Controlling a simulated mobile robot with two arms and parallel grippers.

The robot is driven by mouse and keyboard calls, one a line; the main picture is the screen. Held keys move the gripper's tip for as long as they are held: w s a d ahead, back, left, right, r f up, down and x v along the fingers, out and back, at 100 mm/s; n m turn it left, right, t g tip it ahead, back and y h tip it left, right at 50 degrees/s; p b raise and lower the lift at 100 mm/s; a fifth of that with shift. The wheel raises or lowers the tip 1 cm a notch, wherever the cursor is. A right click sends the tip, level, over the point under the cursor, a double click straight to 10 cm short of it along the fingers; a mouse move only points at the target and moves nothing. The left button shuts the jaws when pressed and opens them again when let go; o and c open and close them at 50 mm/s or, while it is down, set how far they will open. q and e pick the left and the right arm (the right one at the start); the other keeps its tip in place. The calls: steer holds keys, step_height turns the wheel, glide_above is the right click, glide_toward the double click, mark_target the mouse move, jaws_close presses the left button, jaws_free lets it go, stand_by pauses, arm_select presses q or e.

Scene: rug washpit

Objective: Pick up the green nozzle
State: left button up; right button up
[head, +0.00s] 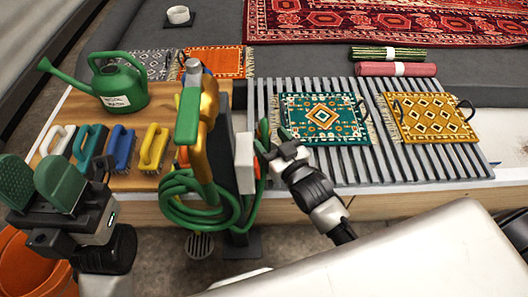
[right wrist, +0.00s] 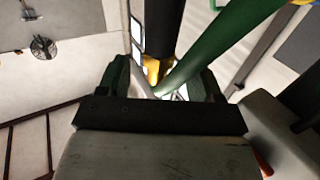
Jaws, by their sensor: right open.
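The green nozzle (head: 187,115) is upright at the top of a post with a yellow-orange holder, its grey tip pointing up. A coiled green hose (head: 200,205) hangs below it. My right gripper (head: 266,140) is open, to the right of the post and apart from the nozzle. In the right wrist view, its green fingers (right wrist: 162,82) stand apart, with a green length and a yellow part beyond them; I cannot tell whether the green length is hose or nozzle. My left gripper (head: 40,182) is open and empty at the lower left, its green fingers apart.
Several brushes (head: 121,148) and a green watering can (head: 121,86) sit on the wooden board left of the post. Small rugs (head: 325,118) lie on a grey slatted rack (head: 375,165) at right. An orange bucket (head: 30,265) stands at the lower left.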

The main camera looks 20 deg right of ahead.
mark_target(258, 131)
steer(key=x, duration=0.1)
steer(key=b+x, duration=0.1)
steer(key=x, duration=0.2)
steer(key=shift+d+f+b, duration=0.1)
steer(key=shift+f+b, duration=0.2)
steer(key=shift+f, duration=0.05)
steer(key=shift+c, duration=0.4)
steer(key=shift+r, duration=0.1)
steer(key=c, duration=0.9)
